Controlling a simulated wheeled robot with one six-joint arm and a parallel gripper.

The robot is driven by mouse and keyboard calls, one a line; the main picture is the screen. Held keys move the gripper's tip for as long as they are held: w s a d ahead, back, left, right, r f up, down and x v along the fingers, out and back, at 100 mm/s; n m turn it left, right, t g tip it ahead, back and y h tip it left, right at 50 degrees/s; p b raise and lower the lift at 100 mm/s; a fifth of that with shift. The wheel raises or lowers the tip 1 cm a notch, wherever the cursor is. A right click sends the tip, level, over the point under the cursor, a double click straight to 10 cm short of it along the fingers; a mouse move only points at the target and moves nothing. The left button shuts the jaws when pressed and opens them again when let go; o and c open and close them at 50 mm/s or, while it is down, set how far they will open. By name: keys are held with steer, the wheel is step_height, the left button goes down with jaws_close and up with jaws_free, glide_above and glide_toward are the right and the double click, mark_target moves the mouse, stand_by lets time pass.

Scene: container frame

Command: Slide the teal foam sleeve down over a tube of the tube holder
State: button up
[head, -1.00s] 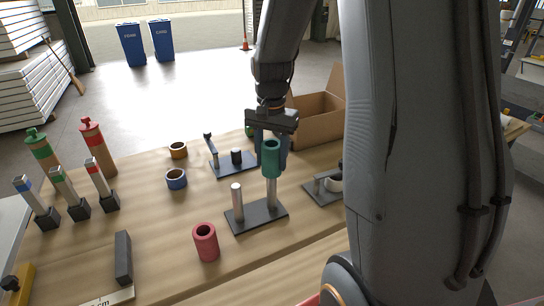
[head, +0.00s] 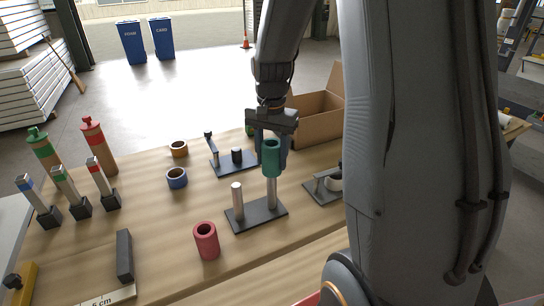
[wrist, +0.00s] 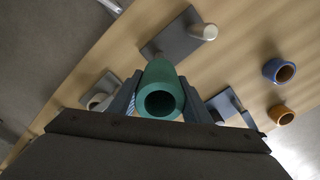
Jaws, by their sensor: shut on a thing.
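The teal foam sleeve (head: 271,158) is upright between the fingers of my gripper (head: 271,146), which is shut on it. In the wrist view the sleeve (wrist: 161,92) sits between both fingers, its open end towards the camera. The tube holder (head: 257,215) is a dark plate with two upright metal tubes. The sleeve is at the top of its right tube (head: 272,192), whose lower part shows below it. Whether the tube's top is inside the sleeve is hidden. The left tube (head: 238,201) is bare.
A red foam sleeve (head: 207,240) stands in front of the holder. Blue (head: 176,178) and orange (head: 179,149) rings lie behind left. A dark stand (head: 234,164) is behind the holder, another stand (head: 322,188) to its right. A cardboard box (head: 318,118) is at the back.

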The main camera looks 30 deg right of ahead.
mark_target(272, 185)
steer(key=shift+f+b, duration=2.55)
steer(key=shift+f, duration=2.8)
stand_by(2.7)
